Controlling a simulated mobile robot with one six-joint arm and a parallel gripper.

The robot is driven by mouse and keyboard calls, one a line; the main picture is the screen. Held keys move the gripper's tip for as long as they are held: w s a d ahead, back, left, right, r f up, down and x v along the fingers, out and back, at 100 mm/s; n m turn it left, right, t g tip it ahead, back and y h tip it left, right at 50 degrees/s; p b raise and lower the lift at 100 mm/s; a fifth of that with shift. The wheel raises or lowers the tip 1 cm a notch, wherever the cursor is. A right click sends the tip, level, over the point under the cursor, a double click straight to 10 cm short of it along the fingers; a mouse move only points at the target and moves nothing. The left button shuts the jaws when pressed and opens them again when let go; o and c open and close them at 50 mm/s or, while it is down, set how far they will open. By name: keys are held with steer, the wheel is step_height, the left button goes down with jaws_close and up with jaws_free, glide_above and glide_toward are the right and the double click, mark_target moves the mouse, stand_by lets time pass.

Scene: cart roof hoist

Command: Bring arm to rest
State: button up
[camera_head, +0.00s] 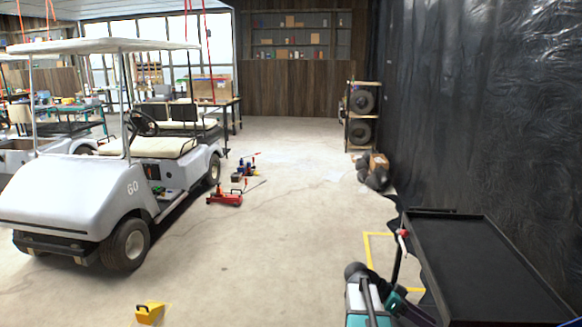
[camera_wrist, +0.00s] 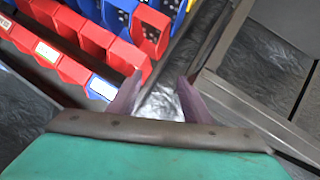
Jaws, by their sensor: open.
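My gripper (camera_wrist: 160,88) shows in the wrist view with its two purple-grey fingers spread apart and nothing between them. Its teal body fills the bottom of that view. In the wrist view, red bins (camera_wrist: 85,38) lie just past the left finger, and bare metal framing lies past the right finger. I cannot tell whether the fingers touch anything. In the head view, my arm (camera_head: 366,290) is folded low at the bottom, left of a black-topped cart (camera_head: 490,270); the fingers cannot be made out there.
A white golf cart (camera_head: 75,190) stands at the left. A red floor jack (camera_head: 226,198) lies beside it, and a yellow wheel chock (camera_head: 150,313) sits in front. A tire rack (camera_head: 361,118) stands by the black curtain (camera_head: 470,110).

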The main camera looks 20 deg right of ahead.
steer(key=a+f+n+t+y, duration=0.15)
steer(key=a+f+n, duration=0.75)
steer(key=a+f, duration=1.2)
steer(key=s+a+f+n+y, duration=0.2)
steer(key=s+a+f+n, duration=0.2)
steer(key=a+f, duration=0.2)
steer(key=s+a+f+n+t+y, duration=0.1)
steer(key=s+a+f+n+y, duration=0.2)
steer(key=a+f, duration=0.4)
steer(key=s+a+f+n+t+y+b, duration=0.1)
steer(key=s+a+f+n+y, duration=0.1)
steer(key=s+a+f+n, duration=0.3)
steer(key=a+f+n, duration=0.1)
steer(key=a, duration=0.3)
steer(key=shift+s+a+f, duration=0.3)
steer(key=shift+s, duration=0.1)
steer(key=c, duration=0.4)
steer(key=shift+o, duration=0.2)
